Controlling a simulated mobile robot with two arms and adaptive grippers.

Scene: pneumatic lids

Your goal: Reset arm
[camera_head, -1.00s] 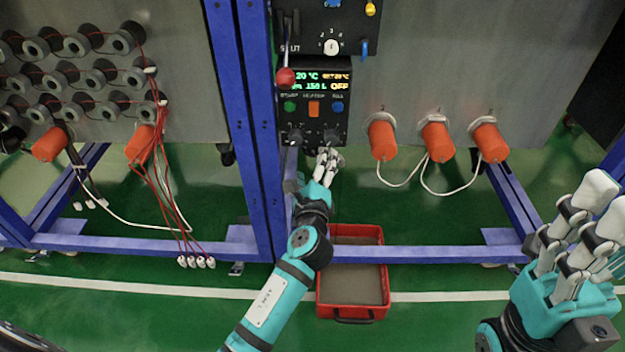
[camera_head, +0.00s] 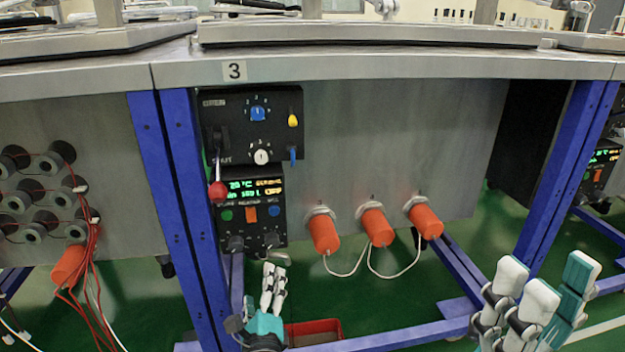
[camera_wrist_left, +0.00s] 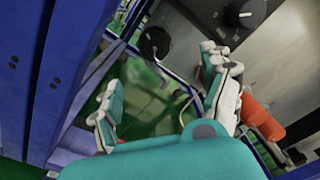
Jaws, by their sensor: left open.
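My left gripper (camera_head: 273,280) is just below the black control panel (camera_head: 253,205), near the panel's lower knobs. In the left wrist view its fingers (camera_wrist_left: 165,95) are spread apart with nothing between them, and a black knob (camera_wrist_left: 154,42) shows beyond them. Another black knob (camera_wrist_left: 245,12) is at the top of that view. My right gripper (camera_head: 530,300) is at the lower right of the head view. Its fingers point up and it is clear of the bench; its grip state is unclear. A lever with a red ball (camera_head: 217,190) hangs at the panel's left.
Blue frame posts (camera_head: 180,190) stand left of the panel. Orange plugs (camera_head: 323,233) with white cables are to its right. A red bin (camera_head: 313,332) is on the green floor. Red cables (camera_head: 88,250) hang at the left. The metal worktop edge (camera_head: 400,66) runs above.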

